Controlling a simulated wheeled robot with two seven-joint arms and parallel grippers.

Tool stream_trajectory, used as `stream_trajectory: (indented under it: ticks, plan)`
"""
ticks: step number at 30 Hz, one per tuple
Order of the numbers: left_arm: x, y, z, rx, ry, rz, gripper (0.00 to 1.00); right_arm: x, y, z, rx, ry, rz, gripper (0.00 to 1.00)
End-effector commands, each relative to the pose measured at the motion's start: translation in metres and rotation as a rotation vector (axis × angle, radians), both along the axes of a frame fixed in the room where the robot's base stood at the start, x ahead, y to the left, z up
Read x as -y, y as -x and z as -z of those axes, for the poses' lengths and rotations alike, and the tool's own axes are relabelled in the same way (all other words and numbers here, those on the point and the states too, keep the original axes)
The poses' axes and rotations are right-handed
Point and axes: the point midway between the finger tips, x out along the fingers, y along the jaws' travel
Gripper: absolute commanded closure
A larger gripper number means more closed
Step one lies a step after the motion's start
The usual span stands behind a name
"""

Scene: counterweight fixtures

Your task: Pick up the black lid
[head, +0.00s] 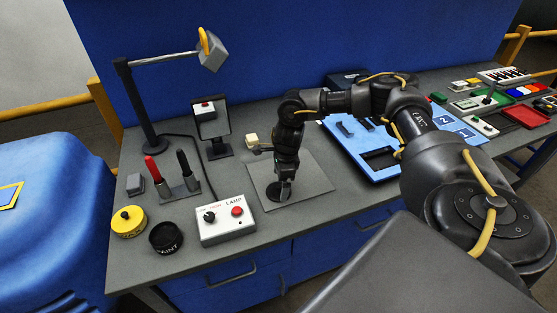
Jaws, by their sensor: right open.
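My right gripper (284,190) points down at the grey square mat (313,183) in the middle of the bench. Its jaws are open, low over the mat. A small dark shape is at the fingertips; I cannot tell whether it is a separate lid or part of the gripper. A round black piece marked PAINT (166,238) sits at the bench's front left, well left of the gripper. It looks hollow, and I cannot tell whether it is a lid or a pot. A yellow round piece with a black knob (128,220) is beside it. My left gripper is out of view.
A white lamp control box (227,224) stands between the black piece and the mat. Behind are a holder with red and black markers (180,190), a small mirror (212,122) and a lamp stand (140,110). A blue tray (365,150) lies right of the mat.

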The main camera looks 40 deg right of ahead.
Motion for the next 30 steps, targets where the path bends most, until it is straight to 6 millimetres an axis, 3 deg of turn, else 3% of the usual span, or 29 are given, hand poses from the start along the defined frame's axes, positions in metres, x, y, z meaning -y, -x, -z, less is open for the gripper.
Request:
stream_trajectory:
  ticks: [1,7,15,25,30]
  plan:
    - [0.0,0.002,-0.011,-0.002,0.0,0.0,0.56,0.0,0.0,0.003,-0.005,0.002,0.002,0.0]
    - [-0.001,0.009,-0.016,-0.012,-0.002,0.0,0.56,-0.002,-0.002,0.028,-0.001,0.002,0.002,0.0]
    - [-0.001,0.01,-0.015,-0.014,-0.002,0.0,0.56,-0.002,-0.003,0.031,0.0,0.001,0.001,0.01]
    - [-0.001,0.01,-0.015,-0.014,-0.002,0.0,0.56,-0.002,-0.003,0.031,0.001,0.0,0.001,0.44]
    - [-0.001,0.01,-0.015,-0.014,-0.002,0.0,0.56,-0.002,-0.003,0.031,0.001,0.0,0.001,0.45]
